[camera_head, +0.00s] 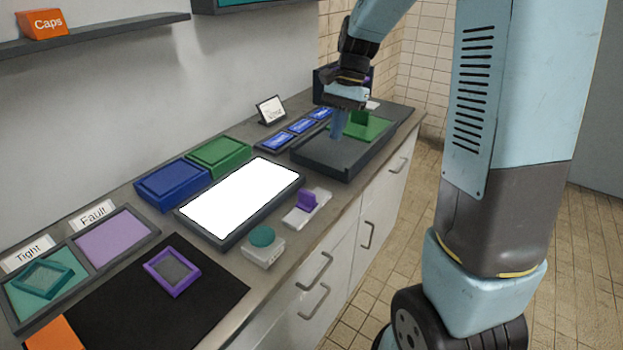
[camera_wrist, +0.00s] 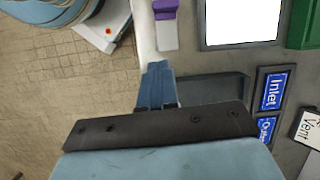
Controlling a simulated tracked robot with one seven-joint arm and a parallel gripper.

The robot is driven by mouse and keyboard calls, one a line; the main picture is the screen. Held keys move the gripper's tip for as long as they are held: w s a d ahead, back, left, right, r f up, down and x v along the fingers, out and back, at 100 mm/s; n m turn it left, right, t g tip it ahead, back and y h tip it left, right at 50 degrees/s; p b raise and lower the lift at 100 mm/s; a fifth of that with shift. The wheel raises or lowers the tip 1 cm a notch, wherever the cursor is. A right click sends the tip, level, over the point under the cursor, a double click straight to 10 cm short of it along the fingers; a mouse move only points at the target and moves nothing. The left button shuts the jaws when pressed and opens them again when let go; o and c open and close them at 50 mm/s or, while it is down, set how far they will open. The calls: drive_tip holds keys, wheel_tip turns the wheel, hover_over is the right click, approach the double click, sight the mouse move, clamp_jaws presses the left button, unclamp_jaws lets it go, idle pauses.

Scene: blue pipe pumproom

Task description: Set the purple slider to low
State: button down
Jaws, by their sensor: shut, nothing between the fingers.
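The purple slider (camera_head: 306,201) is a small knob standing on a pale base (camera_head: 294,217) at the counter's front edge, to the right of the white panel. In the wrist view the purple slider (camera_wrist: 165,7) is at the top edge, with part of its pale base (camera_wrist: 167,38) below it. No low or high marking is readable. My gripper (camera_head: 338,136) is shut and empty, above the dark tray, behind and to the right of the slider, not touching it. In the wrist view its closed blue fingers (camera_wrist: 157,82) point up toward the slider base.
A teal button (camera_head: 262,236) on a white box is beside the slider. The white panel (camera_head: 242,199) lies behind them. The dark tray (camera_head: 320,157) holds a green piece (camera_head: 360,125). Blue labels (camera_head: 301,126) line its left. Cabinet handles (camera_head: 367,236) stick out below.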

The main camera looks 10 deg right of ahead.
wheel_tip(320, 180, down, 2)
drive_tip(key=w, duration=0.2)
approach(304, 208)
drive_tip(key=shift+m+g, duration=0.4)
drive_tip(key=w+d+f, duration=0.3)
drive_tip(key=w, duration=0.1)
drive_tip(key=shift+d+f, duration=0.2)
drive_tip(key=shift+s+a+r, duration=0.15)
drive_tip(key=shift+s+a, duration=0.65)
drive_tip(key=shift+s, duration=0.05)
drive_tip(key=shift+s+a, duration=0.45)
drive_tip(key=shift+a, duration=0.05)
drive_tip(key=s+a, duration=0.3)
drive_tip(key=shift+s, duration=0.1)
drive_tip(key=shift+s+a, duration=0.15)
